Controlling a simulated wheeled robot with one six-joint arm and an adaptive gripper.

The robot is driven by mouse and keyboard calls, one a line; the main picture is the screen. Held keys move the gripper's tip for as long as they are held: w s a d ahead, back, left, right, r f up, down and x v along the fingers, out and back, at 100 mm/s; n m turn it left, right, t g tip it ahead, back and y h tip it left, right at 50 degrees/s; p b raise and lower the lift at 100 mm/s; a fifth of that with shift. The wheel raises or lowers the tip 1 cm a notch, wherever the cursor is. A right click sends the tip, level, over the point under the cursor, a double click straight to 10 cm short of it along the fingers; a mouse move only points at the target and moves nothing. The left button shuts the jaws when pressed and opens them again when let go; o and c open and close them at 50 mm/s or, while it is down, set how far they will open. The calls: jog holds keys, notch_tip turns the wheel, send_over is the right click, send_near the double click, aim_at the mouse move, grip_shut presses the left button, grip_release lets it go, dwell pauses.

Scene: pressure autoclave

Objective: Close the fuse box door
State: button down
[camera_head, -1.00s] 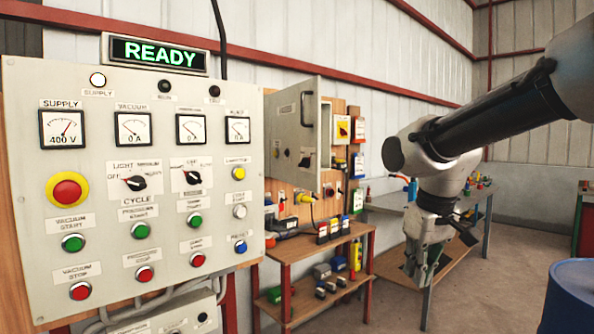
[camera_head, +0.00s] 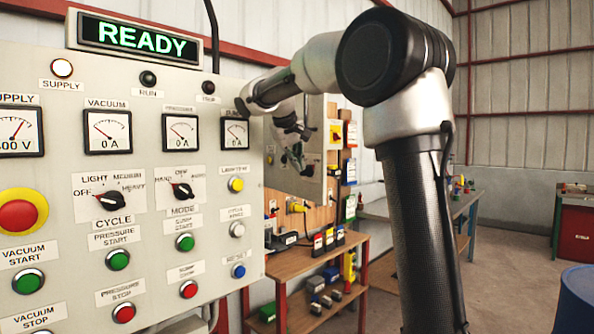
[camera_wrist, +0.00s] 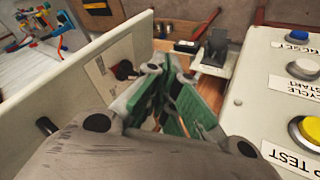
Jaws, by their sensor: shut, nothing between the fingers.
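The fuse box door (camera_head: 283,178) is a pale grey panel beside the control panel, partly hidden by my arm in the head view. It stands out from the wooden backboard, open. In the wrist view the door (camera_wrist: 100,75) is at the left, with its top edge, a label and a black knob (camera_wrist: 124,70) showing. My gripper (camera_head: 298,160) is in front of the door in the head view. In the wrist view my gripper (camera_wrist: 178,122) is shut and empty, with green finger pads, between the door and the control panel. I cannot tell whether it touches the door.
The control panel (camera_head: 150,230) with gauges, knobs and buttons fills the left; its edge is close to my gripper in the wrist view (camera_wrist: 245,100). A low wooden shelf (camera_head: 290,262) with small devices stands below. A blue barrel (camera_head: 578,300) is at the right, with open floor before it.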

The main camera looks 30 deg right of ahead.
send_near(316, 192)
notch_tip(316, 192, down, 4)
jog(key=w+a, duration=0.2)
jog(key=shift+w+d, duration=0.1)
jog(key=shift+d, duration=1.95)
